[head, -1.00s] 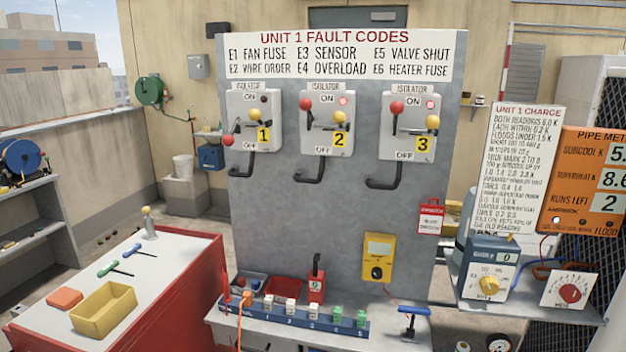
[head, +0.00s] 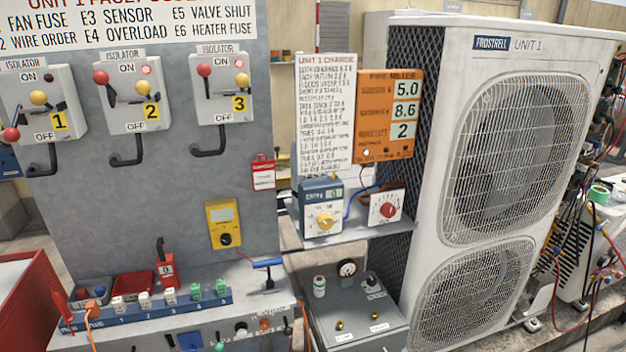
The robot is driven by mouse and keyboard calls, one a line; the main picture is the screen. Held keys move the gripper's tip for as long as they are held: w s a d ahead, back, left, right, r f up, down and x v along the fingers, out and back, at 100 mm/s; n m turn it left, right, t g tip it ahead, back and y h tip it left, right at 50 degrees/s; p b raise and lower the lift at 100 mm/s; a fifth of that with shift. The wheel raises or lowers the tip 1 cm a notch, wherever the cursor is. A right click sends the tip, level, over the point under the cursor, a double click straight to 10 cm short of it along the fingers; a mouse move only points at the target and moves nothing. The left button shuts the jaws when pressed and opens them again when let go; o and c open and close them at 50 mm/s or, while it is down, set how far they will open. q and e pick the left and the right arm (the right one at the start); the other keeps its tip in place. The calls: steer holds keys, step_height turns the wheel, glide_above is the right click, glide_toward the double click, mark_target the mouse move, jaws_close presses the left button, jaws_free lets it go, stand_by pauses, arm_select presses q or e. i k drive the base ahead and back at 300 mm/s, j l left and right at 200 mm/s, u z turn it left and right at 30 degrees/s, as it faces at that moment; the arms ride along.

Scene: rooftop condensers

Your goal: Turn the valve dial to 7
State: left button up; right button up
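A white dial box with a red round knob (head: 388,210) stands on a small grey shelf (head: 350,236) right of the grey fault-code panel. Its scale marks are too small to read, so I cannot tell the number it points at. Left of it on the same shelf is a blue box (head: 320,190) with a small display that seems to show 0 and a yellow knob (head: 325,221) on a white face. I cannot read which of the two is labelled as the valve. Neither of my grippers is in view.
An orange meter board (head: 390,112) reads 5.0, 8.6 and 2 above the shelf, beside a white text sign (head: 325,115). A large condenser unit (head: 460,60) stands close on the right. A grey box with a gauge (head: 346,268) is below the shelf.

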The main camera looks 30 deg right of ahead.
mark_target(389, 210)
steer(key=z, duration=1.3)
